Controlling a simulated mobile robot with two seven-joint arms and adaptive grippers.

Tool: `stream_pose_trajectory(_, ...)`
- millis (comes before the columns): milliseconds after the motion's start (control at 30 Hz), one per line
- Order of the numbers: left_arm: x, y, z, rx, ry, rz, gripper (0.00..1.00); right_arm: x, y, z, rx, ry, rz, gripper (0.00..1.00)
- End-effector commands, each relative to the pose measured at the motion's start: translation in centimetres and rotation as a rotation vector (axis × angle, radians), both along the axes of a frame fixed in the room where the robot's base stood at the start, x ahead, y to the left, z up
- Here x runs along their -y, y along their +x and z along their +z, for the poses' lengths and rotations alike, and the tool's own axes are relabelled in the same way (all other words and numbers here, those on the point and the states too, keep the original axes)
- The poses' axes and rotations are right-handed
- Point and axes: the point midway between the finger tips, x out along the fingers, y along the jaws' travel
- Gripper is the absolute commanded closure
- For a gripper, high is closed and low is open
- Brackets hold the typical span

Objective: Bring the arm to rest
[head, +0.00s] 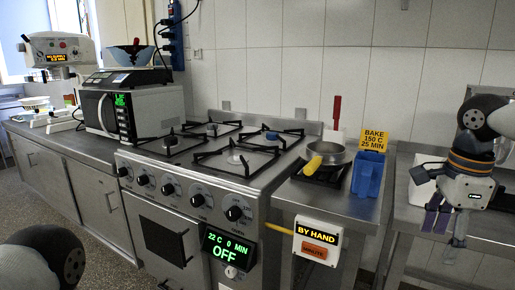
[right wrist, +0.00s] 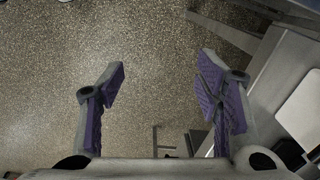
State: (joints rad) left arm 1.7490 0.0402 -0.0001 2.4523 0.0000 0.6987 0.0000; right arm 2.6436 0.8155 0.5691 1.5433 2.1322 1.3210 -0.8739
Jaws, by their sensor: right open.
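My right gripper (head: 437,220) hangs at the right side of the head view, fingers pointing down, in front of a steel bench (head: 405,210). In the right wrist view, its two purple-padded fingers (right wrist: 164,76) are spread wide with nothing between them, only speckled floor beyond. My left gripper is out of view; only a rounded grey part of my own body shows at the lower left of the head view.
A steel stove (head: 180,150) fills the middle. A pan (head: 325,153) and a blue container (head: 368,175) stand on the counter to its right. A white item (head: 421,190) sits behind my right gripper. A bench edge (right wrist: 262,85) runs along the wrist view's right; floor (right wrist: 160,30) is clear.

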Motion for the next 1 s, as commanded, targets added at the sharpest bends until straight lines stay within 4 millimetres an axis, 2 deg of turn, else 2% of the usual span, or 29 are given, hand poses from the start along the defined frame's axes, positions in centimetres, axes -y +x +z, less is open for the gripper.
stream_pose_trajectory(33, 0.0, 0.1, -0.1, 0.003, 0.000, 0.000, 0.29, 0.9, -0.4, -3.8, -0.046, -0.146, 0.047, 0.42)
stream_pose_trajectory(67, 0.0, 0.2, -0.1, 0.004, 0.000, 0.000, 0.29, 1.6, -0.6, -5.9, -0.059, -0.243, 0.089, 0.42)
stream_pose_trajectory(100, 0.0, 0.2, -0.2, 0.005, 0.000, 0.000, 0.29, 2.5, -1.0, -8.8, -0.074, -0.379, 0.172, 0.42)
stream_pose_trajectory(167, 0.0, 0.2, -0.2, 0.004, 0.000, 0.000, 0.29, 3.0, -1.5, -13.3, -0.076, -0.559, 0.355, 0.42)
stream_pose_trajectory(200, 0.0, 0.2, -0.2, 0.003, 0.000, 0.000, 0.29, 2.6, -2.2, -16.3, -0.067, -0.643, 0.511, 0.42)
stream_pose_trajectory(267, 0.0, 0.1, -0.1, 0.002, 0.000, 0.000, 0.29, 0.8, -3.9, -20.9, -0.048, -0.694, 0.770, 0.42)
stream_pose_trajectory(300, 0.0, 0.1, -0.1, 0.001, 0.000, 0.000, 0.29, -0.7, -5.5, -23.5, -0.035, -0.683, 0.925, 0.42)
stream_pose_trajectory(333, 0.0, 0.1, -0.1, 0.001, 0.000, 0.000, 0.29, -1.9, -6.9, -25.3, -0.030, -0.661, 1.030, 0.42)
stream_pose_trajectory(433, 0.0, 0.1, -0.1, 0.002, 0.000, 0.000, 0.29, -5.7, -13.1, -29.9, -0.032, -0.518, 1.331, 0.42)
stream_pose_trajectory(533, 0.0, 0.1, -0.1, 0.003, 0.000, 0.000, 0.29, -8.9, -20.6, -32.7, -0.061, -0.319, 1.562, 0.42)
stream_pose_trajectory(600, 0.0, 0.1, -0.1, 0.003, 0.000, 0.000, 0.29, -10.5, -25.6, -33.5, -0.090, -0.176, 1.679, 0.42)
stream_pose_trajectory(700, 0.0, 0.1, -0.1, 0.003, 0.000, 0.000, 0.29, -11.8, -31.2, -33.5, -0.129, -0.009, 1.786, 0.42)
stream_pose_trajectory(800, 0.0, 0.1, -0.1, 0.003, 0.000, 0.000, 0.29, -12.5, -34.5, -33.0, -0.155, 0.094, 1.839, 0.42)
stream_pose_trajectory(833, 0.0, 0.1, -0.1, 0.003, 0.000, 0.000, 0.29, -12.6, -35.0, -33.0, -0.159, 0.111, 1.848, 0.42)
stream_pose_trajectory(1000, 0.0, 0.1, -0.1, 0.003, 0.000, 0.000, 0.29, -12.7, -35.7, -32.8, -0.161, 0.134, 1.858, 0.42)
